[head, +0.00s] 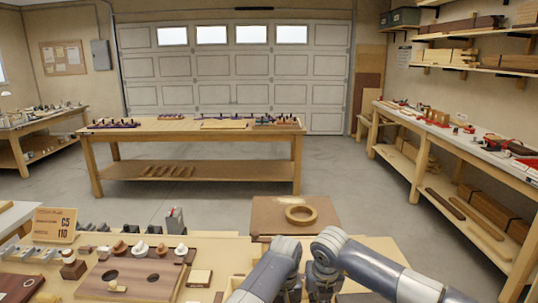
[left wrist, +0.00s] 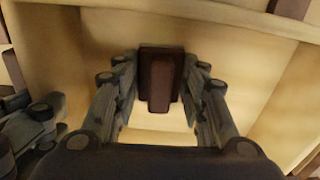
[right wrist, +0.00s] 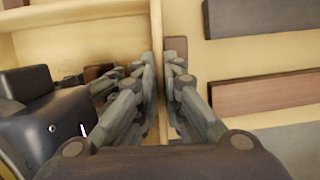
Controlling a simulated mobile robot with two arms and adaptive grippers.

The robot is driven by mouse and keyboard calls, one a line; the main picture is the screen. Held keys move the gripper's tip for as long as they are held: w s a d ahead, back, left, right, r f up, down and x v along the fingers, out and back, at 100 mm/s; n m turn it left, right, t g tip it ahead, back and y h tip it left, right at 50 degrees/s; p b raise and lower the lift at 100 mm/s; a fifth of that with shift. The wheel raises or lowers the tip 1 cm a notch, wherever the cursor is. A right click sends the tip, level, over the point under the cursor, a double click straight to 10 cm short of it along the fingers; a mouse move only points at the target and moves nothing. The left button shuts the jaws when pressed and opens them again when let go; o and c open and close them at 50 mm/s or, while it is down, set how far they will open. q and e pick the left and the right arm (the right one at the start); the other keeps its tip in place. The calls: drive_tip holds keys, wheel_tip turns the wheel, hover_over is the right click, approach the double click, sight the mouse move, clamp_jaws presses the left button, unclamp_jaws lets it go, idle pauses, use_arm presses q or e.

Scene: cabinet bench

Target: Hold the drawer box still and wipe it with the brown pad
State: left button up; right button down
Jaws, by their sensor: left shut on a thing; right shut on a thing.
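The brown pad (left wrist: 160,82) is a dark brown block with a narrower raised grip. My left gripper (left wrist: 161,95) is shut on that grip. The pad is over the pale wood inside the drawer box (left wrist: 235,70); I cannot tell whether it touches the wood. In the right wrist view the drawer box wall (right wrist: 156,28) is a thin upright pale strip. My right gripper (right wrist: 161,82) is shut on this wall, one finger on each side. The left gripper and part of the pad (right wrist: 98,71) show inside the box. In the head view my arms hide most of the box.
A brown board (head: 265,222) carrying a tan ring (head: 301,214) lies just beyond my arms. A wooden board with knobs (head: 130,279) and a small sign (head: 55,225) are at the left. Brown wood strips (right wrist: 265,91) lie right of the box.

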drive_tip(key=shift+s+a+f, duration=0.1)
drive_tip(key=shift+s+f, duration=0.05)
drive_tip(key=shift+f, duration=0.05)
use_arm(q)
drive_tip(key=shift+r, duration=5.5)
drive_tip(key=shift+a, duration=0.1)
use_arm(e)
drive_tip(key=c, duration=1.6)
unclamp_jaws()
drive_tip(key=shift+c, duration=0.2)
